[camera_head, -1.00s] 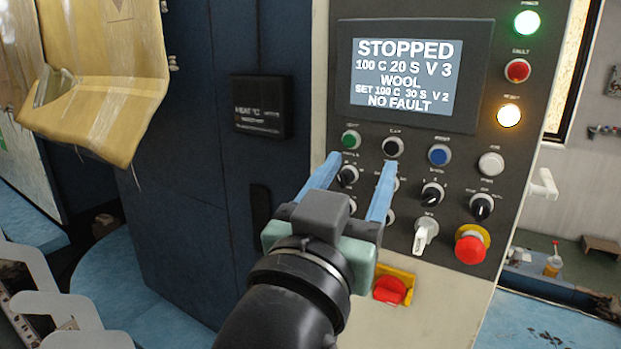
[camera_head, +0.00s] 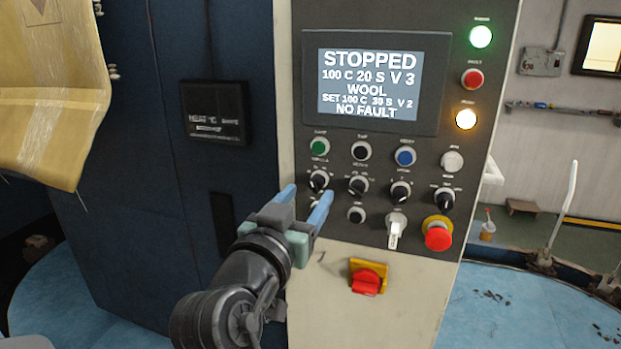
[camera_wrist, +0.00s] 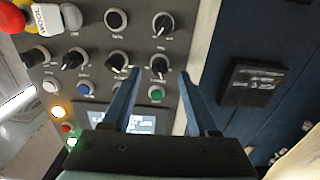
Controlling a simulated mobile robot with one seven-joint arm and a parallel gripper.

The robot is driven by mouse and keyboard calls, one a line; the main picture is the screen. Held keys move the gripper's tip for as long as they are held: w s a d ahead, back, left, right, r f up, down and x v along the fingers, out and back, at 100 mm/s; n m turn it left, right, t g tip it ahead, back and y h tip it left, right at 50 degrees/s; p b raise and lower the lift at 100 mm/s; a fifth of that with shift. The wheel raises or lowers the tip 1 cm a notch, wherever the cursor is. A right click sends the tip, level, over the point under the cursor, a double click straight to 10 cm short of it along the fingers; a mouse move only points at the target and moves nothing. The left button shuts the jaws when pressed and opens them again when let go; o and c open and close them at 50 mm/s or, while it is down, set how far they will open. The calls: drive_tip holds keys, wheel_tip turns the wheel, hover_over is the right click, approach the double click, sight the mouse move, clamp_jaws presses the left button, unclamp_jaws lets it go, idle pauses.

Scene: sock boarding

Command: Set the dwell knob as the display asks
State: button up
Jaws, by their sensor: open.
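The display (camera_head: 369,84) reads STOPPED, 100 C 20 S V 3, WOOL, SET 100 C 30 S V 2, NO FAULT. Below it is a row of black knobs with white pointers: leftmost (camera_head: 318,180), second (camera_head: 357,186), third (camera_head: 400,191) and right (camera_head: 444,198). Their labels are too small to read, so I cannot tell which is the dwell knob. My gripper (camera_head: 307,193) is open and empty at the panel's left side, near the leftmost knob. In the wrist view, that knob (camera_wrist: 158,66) shows between the fingertips; contact is unclear.
Green (camera_head: 319,147), black (camera_head: 361,151) and blue (camera_head: 405,156) buttons sit above the knobs. Yellowish fabric (camera_head: 50,90) hangs left.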

sight(316, 184)
drive_tip(key=shift+p+x, duration=0.3)
drive_tip(key=shift+x, duration=0.75)
drive_tip(key=shift+w+d, duration=0.1)
drive_tip(key=shift+w, duration=0.25)
clamp_jaws()
